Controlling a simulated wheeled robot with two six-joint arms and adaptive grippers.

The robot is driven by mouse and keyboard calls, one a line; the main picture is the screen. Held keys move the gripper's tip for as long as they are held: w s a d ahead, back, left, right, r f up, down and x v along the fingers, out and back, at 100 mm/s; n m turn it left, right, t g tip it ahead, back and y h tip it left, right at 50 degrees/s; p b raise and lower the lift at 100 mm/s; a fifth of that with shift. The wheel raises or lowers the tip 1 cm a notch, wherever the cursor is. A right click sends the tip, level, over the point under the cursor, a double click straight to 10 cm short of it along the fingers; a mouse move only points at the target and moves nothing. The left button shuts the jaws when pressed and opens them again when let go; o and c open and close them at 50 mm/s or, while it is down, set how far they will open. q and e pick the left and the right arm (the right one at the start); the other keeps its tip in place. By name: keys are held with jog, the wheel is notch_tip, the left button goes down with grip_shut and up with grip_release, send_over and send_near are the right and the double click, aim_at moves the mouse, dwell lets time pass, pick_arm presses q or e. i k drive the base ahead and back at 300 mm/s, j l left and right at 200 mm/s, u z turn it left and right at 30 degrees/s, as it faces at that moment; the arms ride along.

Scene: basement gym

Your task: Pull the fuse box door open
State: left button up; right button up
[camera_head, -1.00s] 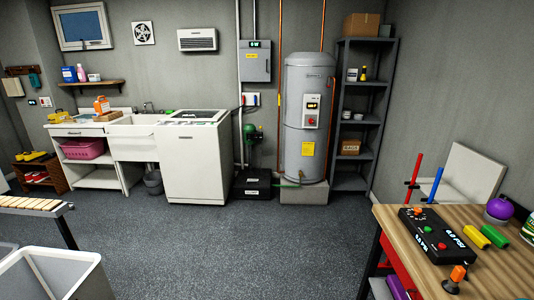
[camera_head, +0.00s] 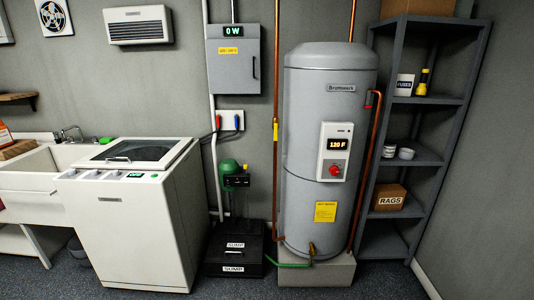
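The grey fuse box (camera_head: 233,60) is on the back wall, above and to the left of the water heater. Its door is shut flat, with a yellow label on it and a small dark handle at its right side. A display reading "0 W" sits at the top of the box. Neither of my grippers shows in the head view.
The tall grey water heater (camera_head: 325,150) stands on a concrete block right of the box. A white washing machine (camera_head: 132,215) stands at the left. A black sump box (camera_head: 235,250) with a green pump (camera_head: 231,170) lies below the fuse box. A grey shelf (camera_head: 423,130) is at right.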

aim_at(234, 65)
jog(key=i+j+z, duration=0.1)
jog(key=i+z, duration=0.15)
jog(key=i, duration=0.3)
jog(key=i+j+z, duration=0.2)
jog(key=i, duration=0.35)
jog(key=i+j+z, duration=0.25)
jog(key=i, duration=0.3)
jog(key=i+j+z, duration=0.25)
jog(key=i+j, duration=0.15)
jog(key=i, duration=0.1)
